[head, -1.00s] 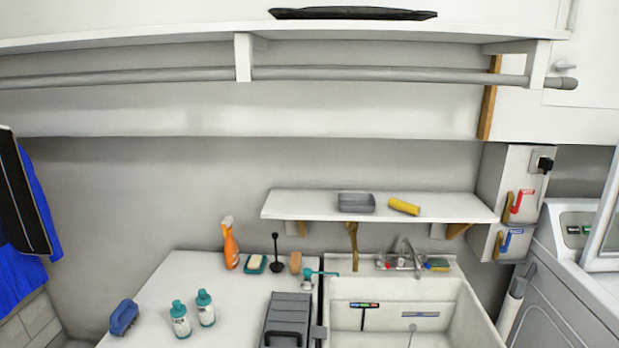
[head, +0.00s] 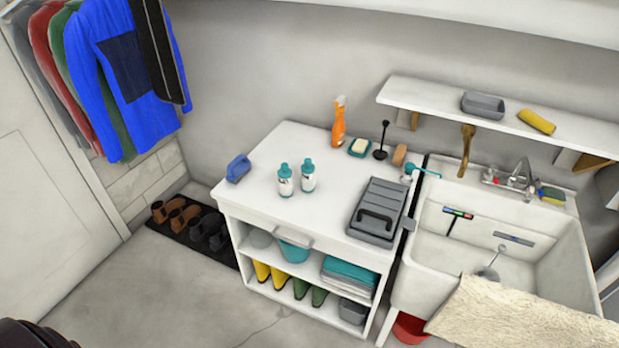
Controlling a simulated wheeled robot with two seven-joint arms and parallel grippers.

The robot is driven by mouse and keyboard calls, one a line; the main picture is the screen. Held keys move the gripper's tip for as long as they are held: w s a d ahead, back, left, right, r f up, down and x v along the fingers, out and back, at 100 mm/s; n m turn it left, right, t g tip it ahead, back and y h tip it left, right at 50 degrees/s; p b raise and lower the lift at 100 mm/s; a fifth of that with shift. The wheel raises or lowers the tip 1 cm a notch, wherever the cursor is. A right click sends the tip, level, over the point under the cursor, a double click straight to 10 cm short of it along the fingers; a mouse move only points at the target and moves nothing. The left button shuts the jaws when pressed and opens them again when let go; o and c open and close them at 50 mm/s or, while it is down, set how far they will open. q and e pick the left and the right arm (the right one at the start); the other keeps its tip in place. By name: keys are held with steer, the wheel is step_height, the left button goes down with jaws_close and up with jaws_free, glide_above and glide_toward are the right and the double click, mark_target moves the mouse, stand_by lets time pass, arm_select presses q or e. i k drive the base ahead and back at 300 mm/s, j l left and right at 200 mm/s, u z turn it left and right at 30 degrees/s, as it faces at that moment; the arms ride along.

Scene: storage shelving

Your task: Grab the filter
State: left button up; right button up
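I cannot pick out with certainty a thing that is the filter. A yellow cylinder (head: 537,121) lies on the small wall shelf (head: 400,92), to the right of a grey tray (head: 483,104). A grey case with a dark handle (head: 378,207) lies on the white counter beside the sink. Neither of my grippers shows in the head view.
The white counter (head: 262,161) holds two teal-capped bottles (head: 286,181), a blue brush (head: 238,168) and an orange spray bottle (head: 339,122). The sink (head: 470,250) stands right of it.

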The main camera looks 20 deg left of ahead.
mark_target(308, 169)
steer(key=i+j, duration=0.2)
steer(key=i, duration=0.15)
steer(key=i+j+u, duration=0.1)
steer(key=u, duration=0.25)
steer(key=i+u, duration=0.25)
steer(key=u, duration=0.15)
steer(key=i+u, duration=0.15)
steer(key=u, duration=0.2)
